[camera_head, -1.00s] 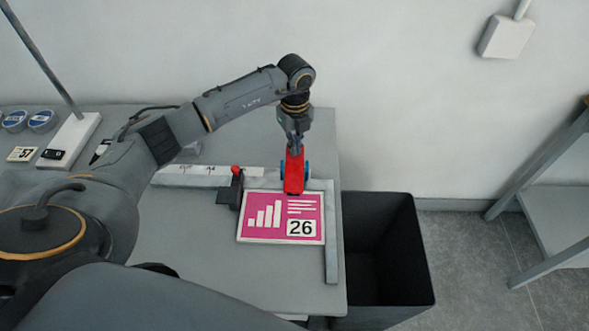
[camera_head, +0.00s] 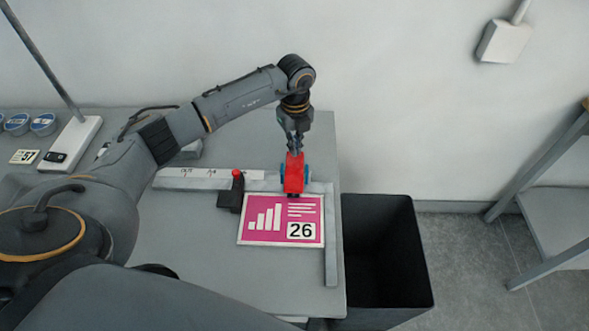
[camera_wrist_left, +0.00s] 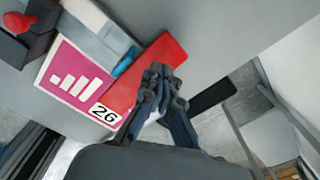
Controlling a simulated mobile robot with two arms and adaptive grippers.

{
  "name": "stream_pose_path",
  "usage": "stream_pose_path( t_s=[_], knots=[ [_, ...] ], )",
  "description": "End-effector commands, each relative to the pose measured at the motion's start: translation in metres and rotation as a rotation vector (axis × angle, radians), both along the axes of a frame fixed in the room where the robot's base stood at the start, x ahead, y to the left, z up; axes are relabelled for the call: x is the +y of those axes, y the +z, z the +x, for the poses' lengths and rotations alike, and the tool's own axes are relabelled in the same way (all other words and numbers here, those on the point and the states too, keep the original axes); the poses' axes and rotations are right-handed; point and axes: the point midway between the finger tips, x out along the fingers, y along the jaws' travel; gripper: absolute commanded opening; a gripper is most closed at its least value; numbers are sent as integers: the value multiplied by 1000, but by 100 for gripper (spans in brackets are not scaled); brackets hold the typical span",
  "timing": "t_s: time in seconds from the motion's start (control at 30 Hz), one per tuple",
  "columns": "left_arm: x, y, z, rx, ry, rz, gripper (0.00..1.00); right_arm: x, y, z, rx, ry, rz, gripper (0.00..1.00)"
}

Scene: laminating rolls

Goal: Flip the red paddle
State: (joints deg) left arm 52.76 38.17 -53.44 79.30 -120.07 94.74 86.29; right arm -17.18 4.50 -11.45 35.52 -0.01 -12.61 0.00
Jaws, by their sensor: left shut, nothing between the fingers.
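The red paddle (camera_head: 293,176) is at the back right of the table, at the top edge of a pink card marked 26 (camera_head: 265,220). A blue part shows at its sides. In the left wrist view the paddle (camera_wrist_left: 166,52) is a long red slab running past the card's corner. My left gripper (camera_head: 296,150) points down at the paddle's upper end. Its fingers (camera_wrist_left: 158,78) are shut with nothing between them and overlap the paddle in the picture. I cannot tell whether they touch it. My right gripper is not in view.
A white ruler strip (camera_head: 205,178) and a black block with a red knob (camera_head: 236,173) lie left of the paddle. A dark open bin (camera_head: 420,290) stands right of the table. Round blue-labelled tins (camera_head: 42,123) and a 57 tag (camera_head: 24,157) are at the far left.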

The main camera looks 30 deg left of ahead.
Motion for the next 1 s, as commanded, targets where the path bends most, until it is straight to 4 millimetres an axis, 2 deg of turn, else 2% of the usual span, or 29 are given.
stream_pose_path(
  t_s=[0.03, 0.53, 1.0],
  knots=[
    [0, 8, 0, 0, 0, 0, 0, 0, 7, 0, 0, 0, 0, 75],
    [0, 47, 0, -1, 0, 1, 0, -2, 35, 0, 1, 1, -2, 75],
    [0, 49, 0, 0, 0, 0, 0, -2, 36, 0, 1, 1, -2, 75]
  ],
)
